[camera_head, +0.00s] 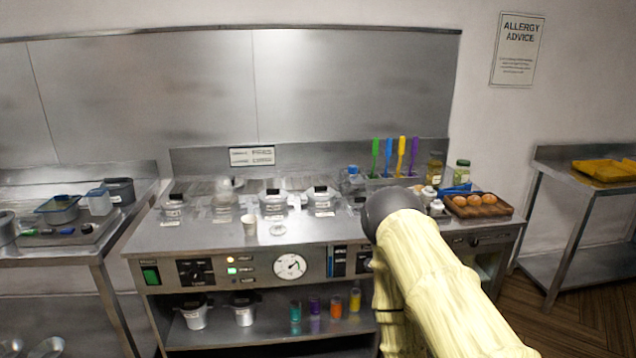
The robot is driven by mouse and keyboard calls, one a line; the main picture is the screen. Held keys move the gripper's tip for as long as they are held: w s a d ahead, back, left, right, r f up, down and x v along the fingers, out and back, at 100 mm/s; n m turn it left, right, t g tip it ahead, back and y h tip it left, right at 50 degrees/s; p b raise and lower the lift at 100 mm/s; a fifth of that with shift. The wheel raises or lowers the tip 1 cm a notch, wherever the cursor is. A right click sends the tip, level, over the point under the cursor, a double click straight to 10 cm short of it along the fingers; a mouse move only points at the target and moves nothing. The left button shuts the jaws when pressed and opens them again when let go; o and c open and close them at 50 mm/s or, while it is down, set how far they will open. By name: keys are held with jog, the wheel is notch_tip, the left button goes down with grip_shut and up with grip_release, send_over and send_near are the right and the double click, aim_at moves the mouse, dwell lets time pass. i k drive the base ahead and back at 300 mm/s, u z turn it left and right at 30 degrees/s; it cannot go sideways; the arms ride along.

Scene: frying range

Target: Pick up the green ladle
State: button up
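The green ladle (375,156) shows as an upright green handle at the left end of a row of coloured handles, at the back of the steel range. Blue (388,156), yellow (400,156) and purple (413,155) handles stand to its right. Their lower ends go down into a grey holder (372,182), so the ladle's bowl is hidden. My cream arm rises from the bottom right to a dark rounded joint in front of the holder. My gripper's fingers do not show.
Jars (462,172) stand right of the handles. Side tables flank the range. The front left of the range top is clear.

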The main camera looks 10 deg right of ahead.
aim_at(376, 140)
jog(key=z, duration=1.45)
jog(key=k, duration=0.1)
jog(key=u, duration=2.3)
jog(key=i, duration=1.3)
jog(key=z, duration=1.2)
jog(key=i, duration=0.7)
jog(key=z, duration=0.8)
